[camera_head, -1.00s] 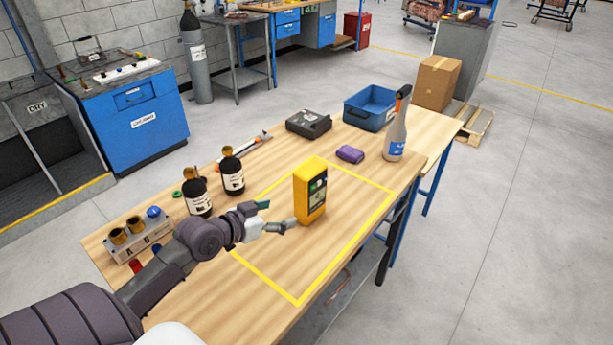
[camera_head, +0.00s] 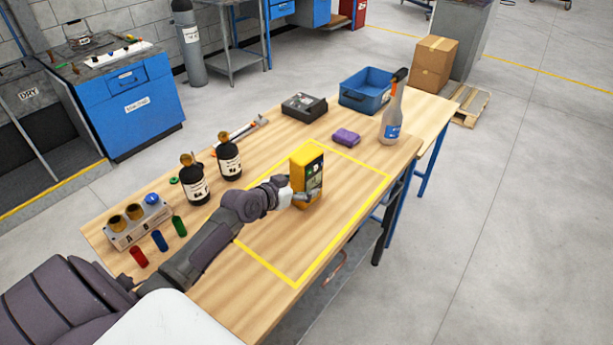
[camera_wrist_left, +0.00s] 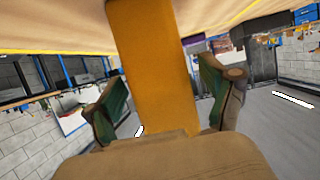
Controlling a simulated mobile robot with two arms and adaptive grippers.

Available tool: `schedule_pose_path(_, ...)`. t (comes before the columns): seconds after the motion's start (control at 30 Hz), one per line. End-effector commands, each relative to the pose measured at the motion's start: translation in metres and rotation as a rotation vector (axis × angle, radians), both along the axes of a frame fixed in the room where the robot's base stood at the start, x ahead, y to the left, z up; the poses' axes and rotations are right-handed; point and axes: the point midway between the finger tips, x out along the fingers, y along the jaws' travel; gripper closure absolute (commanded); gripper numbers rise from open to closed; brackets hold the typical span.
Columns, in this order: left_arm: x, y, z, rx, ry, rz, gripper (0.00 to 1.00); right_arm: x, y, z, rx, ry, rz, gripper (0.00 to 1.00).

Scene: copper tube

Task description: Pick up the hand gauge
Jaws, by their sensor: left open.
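The hand gauge (camera_head: 306,172) is a yellow upright box with a dark display face. It stands on the wooden table inside the yellow taped outline. My left gripper (camera_head: 300,195) is at the gauge's lower part, with its fingers open on either side of it. In the left wrist view the gauge (camera_wrist_left: 155,70) fills the middle, between the two green-padded fingers of the left gripper (camera_wrist_left: 165,105). Gaps show between the fingers and the gauge's sides. My right gripper is not in view.
Two dark bottles (camera_head: 194,180) and a holder (camera_head: 137,222) with small cylinders stand left of the outline. A purple cloth-like item (camera_head: 346,137), a spray bottle (camera_head: 392,112), a blue bin (camera_head: 368,92) and a black case (camera_head: 304,107) lie farther back. The outline's front is clear.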

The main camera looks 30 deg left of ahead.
Motion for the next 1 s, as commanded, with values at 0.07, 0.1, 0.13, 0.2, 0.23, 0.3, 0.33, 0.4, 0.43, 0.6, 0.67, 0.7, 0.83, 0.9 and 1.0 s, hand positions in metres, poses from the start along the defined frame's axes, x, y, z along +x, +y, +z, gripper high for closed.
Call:
schedule_pose_path(0.07,0.011,-0.001,-0.003,-0.002,-0.002,0.002,0.17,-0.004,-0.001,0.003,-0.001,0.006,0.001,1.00)
schedule_pose_path(0.1,0.015,-0.001,-0.006,-0.002,-0.001,0.002,0.17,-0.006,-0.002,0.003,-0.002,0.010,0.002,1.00)
schedule_pose_path(0.13,0.018,-0.002,-0.007,-0.002,-0.002,0.002,0.17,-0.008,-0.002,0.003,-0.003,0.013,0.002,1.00)
schedule_pose_path(0.2,0.022,-0.003,-0.009,-0.001,-0.001,0.000,0.17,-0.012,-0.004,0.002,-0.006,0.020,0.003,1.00)
schedule_pose_path(0.23,0.024,-0.003,-0.010,0.000,-0.001,0.000,0.17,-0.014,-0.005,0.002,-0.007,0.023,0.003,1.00)
schedule_pose_path(0.3,0.025,-0.003,-0.011,0.000,0.000,0.000,0.17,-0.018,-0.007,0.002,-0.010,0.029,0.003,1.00)
schedule_pose_path(0.33,0.025,-0.003,-0.011,0.000,0.000,0.000,0.17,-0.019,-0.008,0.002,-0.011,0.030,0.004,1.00)
schedule_pose_path(0.4,0.024,-0.003,-0.011,0.000,0.000,0.000,0.17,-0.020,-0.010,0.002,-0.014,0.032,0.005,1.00)
schedule_pose_path(0.43,0.024,-0.003,-0.011,0.000,0.000,0.000,0.17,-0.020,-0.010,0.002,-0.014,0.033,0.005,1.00)
schedule_pose_path(0.6,0.024,-0.003,-0.011,0.001,0.000,0.000,0.38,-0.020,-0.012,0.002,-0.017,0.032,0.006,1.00)
schedule_pose_path(0.67,0.024,-0.003,-0.011,0.001,0.000,0.000,0.48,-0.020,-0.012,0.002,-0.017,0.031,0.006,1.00)
schedule_pose_path(0.7,0.024,-0.003,-0.011,0.001,0.000,0.000,0.55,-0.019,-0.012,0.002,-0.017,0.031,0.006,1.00)
schedule_pose_path(0.83,0.024,-0.003,-0.011,0.001,0.000,0.001,0.77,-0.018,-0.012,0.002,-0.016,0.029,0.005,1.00)
schedule_pose_path(0.9,0.024,-0.003,-0.011,0.001,0.000,0.001,0.88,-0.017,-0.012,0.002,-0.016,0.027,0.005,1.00)
schedule_pose_path(1.0,0.025,-0.002,-0.009,0.001,-0.004,0.001,1.00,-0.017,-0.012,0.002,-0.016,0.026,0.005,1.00)
